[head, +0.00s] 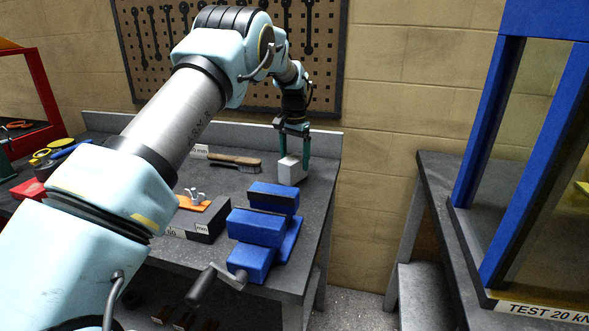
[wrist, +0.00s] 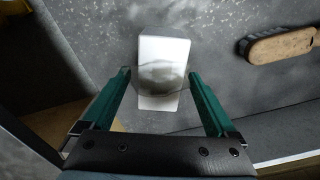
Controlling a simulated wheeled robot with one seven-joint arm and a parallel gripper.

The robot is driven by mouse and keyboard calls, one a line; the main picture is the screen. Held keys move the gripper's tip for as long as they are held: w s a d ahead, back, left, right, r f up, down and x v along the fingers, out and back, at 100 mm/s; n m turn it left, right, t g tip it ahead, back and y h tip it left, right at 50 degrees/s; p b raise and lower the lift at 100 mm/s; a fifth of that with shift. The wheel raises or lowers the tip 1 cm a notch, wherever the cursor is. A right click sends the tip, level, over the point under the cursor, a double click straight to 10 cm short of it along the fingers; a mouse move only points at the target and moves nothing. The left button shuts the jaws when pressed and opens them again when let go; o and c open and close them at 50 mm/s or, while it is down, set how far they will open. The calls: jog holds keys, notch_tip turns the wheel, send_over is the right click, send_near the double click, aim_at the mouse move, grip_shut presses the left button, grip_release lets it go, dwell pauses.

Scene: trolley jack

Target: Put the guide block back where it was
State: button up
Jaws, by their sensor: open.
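A pale grey block (head: 291,171), which looks like the guide block, stands on the dark bench top near its back right. In the wrist view the pale block (wrist: 163,58) shows between and just beyond the green fingertips. My gripper (head: 293,150) points down directly over the block. In the wrist view my gripper (wrist: 160,74) is open, with the fingers apart on either side of the block and a gap visible at its left. I cannot tell how far the fingertips reach down beside it.
A blue vise (head: 257,227) stands in front of the block. A wooden-backed brush (head: 235,160) lies to the left, also in the wrist view (wrist: 283,45). A grey box (head: 195,222) carries an orange piece (head: 193,204). A blue test frame (head: 490,150) stands at right.

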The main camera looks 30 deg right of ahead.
aim_at(294, 158)
notch_tip(294, 158, up, 9)
jog(key=shift+a+r+b, duration=0.1)
jog(key=shift+b, duration=0.55)
jog(key=a+n, duration=0.6)
jog(key=a, duration=1.8)
jog(key=s+a+f+n, duration=0.2)
jog(key=s+a+n, duration=0.1)
jog(key=s+a, duration=0.7)
jog(key=s+a+f+n+t, duration=0.1)
jog(key=s+a+f+n, duration=0.1)
jog(key=s+a, duration=0.8)
jog(key=shift+a+f+n+t, duration=0.3)
jog(key=shift+a+f+n, duration=0.1)
jog(key=shift+a+f, duration=0.35)
jog(key=shift+d+f, duration=0.1)
